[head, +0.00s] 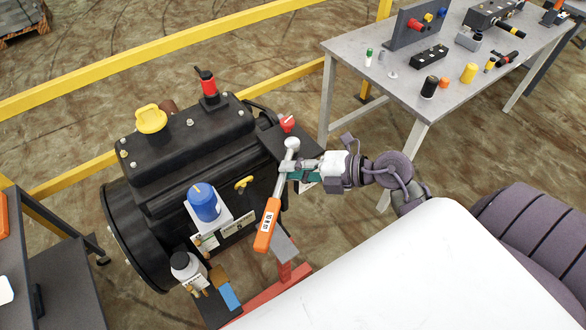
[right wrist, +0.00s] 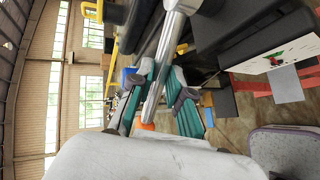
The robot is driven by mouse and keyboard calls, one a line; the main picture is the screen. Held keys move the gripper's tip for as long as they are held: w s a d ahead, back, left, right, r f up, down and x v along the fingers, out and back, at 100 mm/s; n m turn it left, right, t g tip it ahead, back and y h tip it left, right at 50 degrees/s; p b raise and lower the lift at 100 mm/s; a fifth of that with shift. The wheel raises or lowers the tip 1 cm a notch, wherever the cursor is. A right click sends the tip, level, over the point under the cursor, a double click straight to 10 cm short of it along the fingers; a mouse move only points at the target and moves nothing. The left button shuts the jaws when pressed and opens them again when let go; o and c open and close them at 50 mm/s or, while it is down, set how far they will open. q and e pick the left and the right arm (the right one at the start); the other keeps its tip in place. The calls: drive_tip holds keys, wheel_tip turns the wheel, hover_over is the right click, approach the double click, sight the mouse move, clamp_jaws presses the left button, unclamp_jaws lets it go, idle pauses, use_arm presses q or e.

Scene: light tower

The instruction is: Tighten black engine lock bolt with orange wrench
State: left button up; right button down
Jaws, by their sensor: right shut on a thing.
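The orange wrench (head: 267,226) has a grey shaft and a round silver head, with its orange handle pointing down toward the front of the black engine (head: 165,160). My right gripper (head: 287,169) is shut on the wrench's shaft just below the head. The right wrist view shows the grey shaft (right wrist: 160,75) between the teal fingers (right wrist: 160,90). The wrench head is at the engine's right end, near a red knob (head: 287,122). The lock bolt cannot be made out, and I cannot tell if the head is seated on it. My left gripper is not in view.
A yellow cap (head: 151,119), a red-topped part (head: 208,85) and a blue cap (head: 204,203) stand on the engine. A grey table (head: 345,55) with bottles and parts stands at the back right. Yellow rails (head: 120,62) run behind the engine. A dark table (head: 65,285) is at left.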

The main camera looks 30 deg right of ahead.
drive_tip(key=shift+w+a+f+m+t+h, duration=0.2)
drive_tip(key=shift+a+m+t+h, duration=0.2)
drive_tip(key=shift+m+t+h, duration=0.25)
drive_tip(key=shift+w+a+m+t+h, duration=0.25)
drive_tip(key=shift+w+m+t+h, duration=0.1)
drive_tip(key=shift+m+h, duration=0.4)
drive_tip(key=shift+w+a+f+m+t+h, duration=0.1)
drive_tip(key=shift+w+a+m+t+h, duration=0.2)
drive_tip(key=shift+m+h, duration=0.45)
